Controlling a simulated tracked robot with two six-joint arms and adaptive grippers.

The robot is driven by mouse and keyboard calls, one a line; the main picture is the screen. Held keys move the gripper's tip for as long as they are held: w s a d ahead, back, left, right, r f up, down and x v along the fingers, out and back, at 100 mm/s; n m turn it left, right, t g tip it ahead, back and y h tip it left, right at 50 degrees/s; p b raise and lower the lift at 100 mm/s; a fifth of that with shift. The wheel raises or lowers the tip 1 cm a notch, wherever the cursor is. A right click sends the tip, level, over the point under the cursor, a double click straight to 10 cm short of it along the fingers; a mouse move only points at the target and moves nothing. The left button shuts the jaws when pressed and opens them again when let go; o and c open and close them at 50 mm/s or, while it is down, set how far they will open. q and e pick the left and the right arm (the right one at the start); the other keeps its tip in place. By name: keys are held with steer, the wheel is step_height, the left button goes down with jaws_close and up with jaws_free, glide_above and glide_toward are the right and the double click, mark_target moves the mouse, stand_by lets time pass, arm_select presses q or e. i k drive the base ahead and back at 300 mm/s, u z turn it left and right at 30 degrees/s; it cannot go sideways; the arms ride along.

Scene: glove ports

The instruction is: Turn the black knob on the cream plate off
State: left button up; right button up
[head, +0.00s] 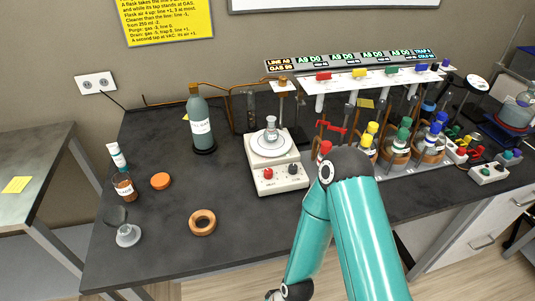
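The cream plate (265,187) is a stirrer-like box on the dark bench, left of the picture's centre. Its front face has a red knob (268,174) on the left and the black knob (292,169) on the right. The black knob's pointer is too small to read. A small stoppered flask (271,131) stands on the round white top. One teal arm of mine rises from the bottom, bends right of the plate and folds back down, apart from the black knob in the picture. Its wrist is at the bottom edge. Neither gripper shows.
A dark bottle (201,125) stands left of the plate. Flasks with coloured clips (400,140) crowd the right. The bench in front of the plate is clear.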

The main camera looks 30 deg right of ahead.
mark_target(293, 169)
steer(key=k, duration=1)
